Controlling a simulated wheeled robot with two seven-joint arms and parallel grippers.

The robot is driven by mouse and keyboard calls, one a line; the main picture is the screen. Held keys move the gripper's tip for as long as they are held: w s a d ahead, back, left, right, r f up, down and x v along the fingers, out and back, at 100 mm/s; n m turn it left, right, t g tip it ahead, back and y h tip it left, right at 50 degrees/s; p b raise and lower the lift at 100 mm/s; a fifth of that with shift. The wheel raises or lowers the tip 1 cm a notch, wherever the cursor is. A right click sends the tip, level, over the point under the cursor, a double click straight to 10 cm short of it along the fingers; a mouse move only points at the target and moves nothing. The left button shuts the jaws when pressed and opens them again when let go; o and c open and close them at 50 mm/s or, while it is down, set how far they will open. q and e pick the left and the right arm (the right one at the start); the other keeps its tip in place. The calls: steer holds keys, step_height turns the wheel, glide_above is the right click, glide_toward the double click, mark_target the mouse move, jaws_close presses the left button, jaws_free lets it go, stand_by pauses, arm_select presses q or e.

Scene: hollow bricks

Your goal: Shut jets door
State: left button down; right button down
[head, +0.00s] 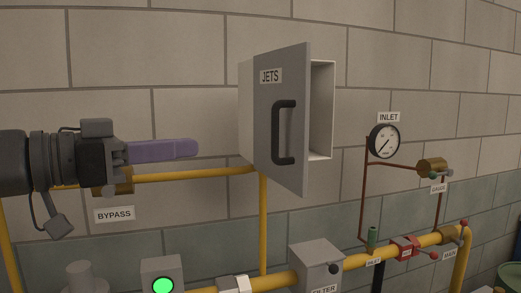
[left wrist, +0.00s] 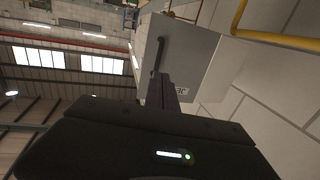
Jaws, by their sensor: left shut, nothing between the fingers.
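The JETS door (head: 263,105) is a grey panel on a pale wall box (head: 321,120). It stands partly open: its right edge is swung out from the box, and the white inside shows past that edge. A black bar handle (head: 278,132) is on its face. My left gripper (head: 194,147), with purple fingers, is shut and empty. It points right, to the left of the box and apart from the door in the head view. In the left wrist view the door (left wrist: 198,50) and handle (left wrist: 158,56) show beyond the dark fingers (left wrist: 163,92). My right gripper is not in view.
A yellow pipe (head: 215,174) runs to below the box, behind my left gripper, with a BYPASS label (head: 115,214) under it. A grey filter box (head: 315,262) is below. The INLET gauge (head: 384,141) and thin pipes are at the right. The space before the door looks clear.

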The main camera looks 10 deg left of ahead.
mark_target(273, 135)
arm_select(q)
steer(key=shift+s+a+r, duration=0.2)
steer(key=shift+s, duration=0.15)
steer(key=shift+w, duration=0.1)
steer(key=p+x, duration=0.4)
steer(key=x, duration=0.8)
steer(key=shift+w+d+r+p, duration=0.15)
steer(key=shift+w+d+p, duration=0.05)
steer(key=shift+d+p, duration=0.1)
steer(key=shift+w+d, duration=0.4)
steer(key=shift+w, duration=0.15)
steer(key=shift+f, duration=0.2)
